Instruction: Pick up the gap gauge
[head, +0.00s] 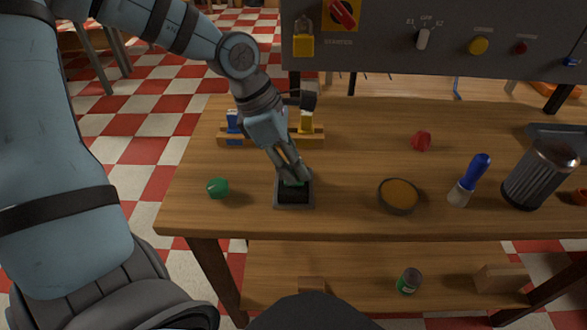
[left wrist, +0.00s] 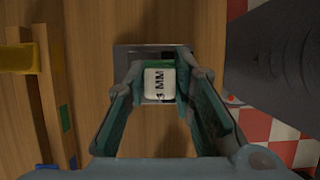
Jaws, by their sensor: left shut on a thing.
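The gap gauge (left wrist: 159,84) shows in the left wrist view as a pale block with black lettering that includes "MM". My left gripper (left wrist: 160,90) is shut on it, one green-padded finger on each side. In the head view my left gripper (head: 292,180) points down at a dark square holder (head: 294,204) near the table's front edge. The holder (left wrist: 138,50) also shows behind the gauge in the left wrist view. I cannot tell whether the gauge still touches the holder. My right gripper is not in view.
A green object (head: 218,188) lies left of the holder. A wooden rack (head: 313,138) with blue and yellow items stands behind. To the right are a round brown dish (head: 398,196), a red piece (head: 421,141), a blue-handled brush (head: 470,180) and a dark ribbed cylinder (head: 540,178). A grey control panel (head: 385,45) stands at the back.

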